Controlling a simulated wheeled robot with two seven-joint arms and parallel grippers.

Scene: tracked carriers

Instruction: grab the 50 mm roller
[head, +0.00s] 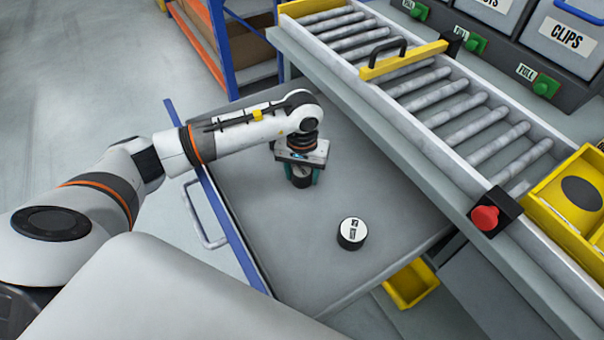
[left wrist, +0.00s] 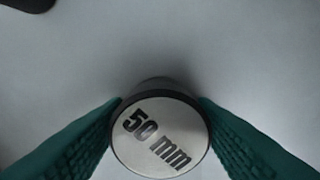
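The 50 mm roller (left wrist: 160,138) is a short dark cylinder with a pale top face marked "50 mm". It stands upright on the grey table and also shows in the head view (head: 301,181), partly hidden under my left gripper. My left gripper (head: 302,174) points down over it. In the left wrist view its two green fingers (left wrist: 160,105) lie against opposite sides of the roller, with no visible gap. A second roller (head: 352,233) stands to the right, nearer the table's front; its label is too small to read. My right gripper is out of view.
A roller conveyor (head: 450,105) with a yellow crossbar (head: 403,60) and a red button (head: 485,217) runs along the right. Yellow bins (head: 572,200) and (head: 411,284) lie right and below. A blue edge and handle (head: 205,220) bound the table's left. The table is otherwise clear.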

